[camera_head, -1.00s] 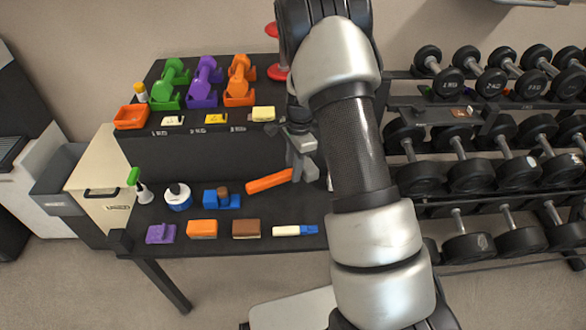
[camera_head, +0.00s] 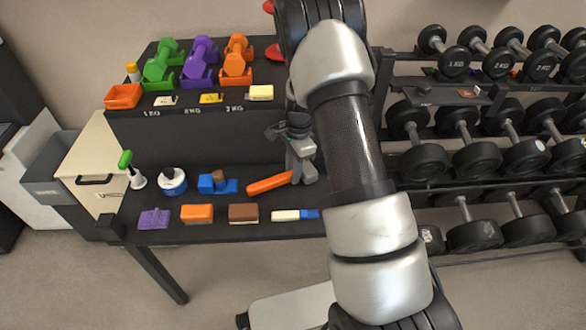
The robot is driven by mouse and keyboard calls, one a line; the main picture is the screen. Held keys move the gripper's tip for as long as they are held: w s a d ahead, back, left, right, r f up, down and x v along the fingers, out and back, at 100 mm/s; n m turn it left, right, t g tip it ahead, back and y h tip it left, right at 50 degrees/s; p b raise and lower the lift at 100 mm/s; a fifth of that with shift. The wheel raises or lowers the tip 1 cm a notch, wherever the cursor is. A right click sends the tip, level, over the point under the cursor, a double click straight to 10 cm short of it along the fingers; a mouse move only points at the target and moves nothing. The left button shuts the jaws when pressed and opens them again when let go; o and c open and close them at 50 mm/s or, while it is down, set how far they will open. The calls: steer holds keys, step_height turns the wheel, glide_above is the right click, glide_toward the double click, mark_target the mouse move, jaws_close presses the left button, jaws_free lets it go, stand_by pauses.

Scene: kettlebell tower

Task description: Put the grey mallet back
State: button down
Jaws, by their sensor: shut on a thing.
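My gripper (camera_head: 300,172) is in front of the lower shelf of the black bench, right of the blue block, partly covered by my own arm. It is shut at the right end of an orange bar-shaped handle (camera_head: 270,184), which points left and slightly down. The handle appears to belong to the grey mallet; a grey head is not clearly distinguishable from the grey gripper parts. I cannot tell whether the mallet touches the shelf.
The lower shelf (camera_head: 190,234) holds a green-handled brush (camera_head: 133,172), a round blue-white container (camera_head: 172,181), a blue block (camera_head: 216,184) and several small blocks in front. Coloured dumbbells (camera_head: 200,65) stand on the upper tier. A dumbbell rack (camera_head: 400,90) is at right.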

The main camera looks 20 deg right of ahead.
steer(key=shift+f, duration=0.4)
stand_by(0.5)
steer(key=c, duration=1.9)
jaws_free()
steer(key=o, duration=0.6)
steer(key=shift+c, duration=0.2)
steer(key=shift+d+r+p, duration=0.15)
steer(key=shift+r+p, duration=1.05)
steer(key=shift+r, duration=0.55)
steer(key=shift+d+r+p, duration=0.15)
steer(key=shift+r+p, duration=1)
steer(key=shift+r, duration=0.6)
